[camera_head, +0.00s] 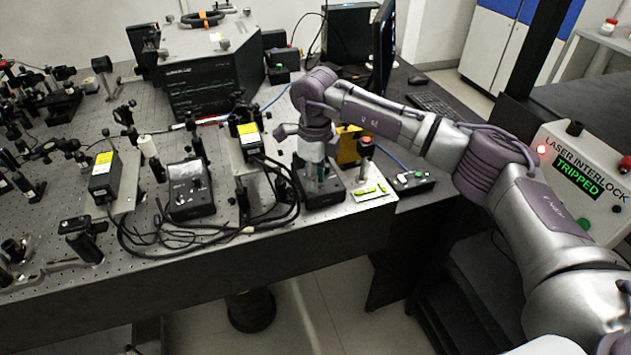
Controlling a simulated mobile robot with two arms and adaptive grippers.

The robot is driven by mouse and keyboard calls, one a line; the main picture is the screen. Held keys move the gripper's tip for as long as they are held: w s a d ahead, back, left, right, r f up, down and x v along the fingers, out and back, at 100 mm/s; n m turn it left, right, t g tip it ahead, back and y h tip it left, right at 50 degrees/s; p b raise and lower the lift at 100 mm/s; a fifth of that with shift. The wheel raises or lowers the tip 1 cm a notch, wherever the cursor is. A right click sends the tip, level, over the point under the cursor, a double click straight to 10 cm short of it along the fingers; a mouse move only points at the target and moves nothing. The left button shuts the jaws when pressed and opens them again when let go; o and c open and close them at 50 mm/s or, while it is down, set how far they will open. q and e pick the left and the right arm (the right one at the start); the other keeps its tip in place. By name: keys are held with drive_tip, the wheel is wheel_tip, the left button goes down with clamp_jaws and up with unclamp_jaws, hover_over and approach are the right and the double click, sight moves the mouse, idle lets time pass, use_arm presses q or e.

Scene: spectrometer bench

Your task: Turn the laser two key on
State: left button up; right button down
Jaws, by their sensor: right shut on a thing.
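My right arm reaches in from the right, and its gripper (318,178) points down at a black controller box (334,196) near the front edge of the bench. The gripper is shut on the key on top of this box. The key itself is hidden by the fingers, so I cannot see which way it is turned. A similar black controller box with a meter (188,192) stands further left, clear of the gripper. My left gripper is not in view.
Black cables (200,240) loop along the front of the bench. A red-topped button post (366,148), yellow labels and a small switch box (412,182) lie right of the gripper. The interlock panel (560,150) at right reads TRIPPED with a red lamp. Optics crowd the left.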

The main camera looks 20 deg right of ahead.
drive_tip(key=m+b, duration=0.1)
drive_tip(key=m, duration=0.3)
drive_tip(key=shift+m, duration=0.4)
drive_tip(key=m+b, duration=0.1)
drive_tip(key=m, duration=0.3)
drive_tip(key=shift+r+m, duration=0.15)
drive_tip(key=shift+m, duration=0.15)
drive_tip(key=shift+w, duration=0.1)
drive_tip(key=c, duration=1)
unclamp_jaws()
drive_tip(key=shift+b, duration=0.3)
wheel_tip(320, 180, up, 12)
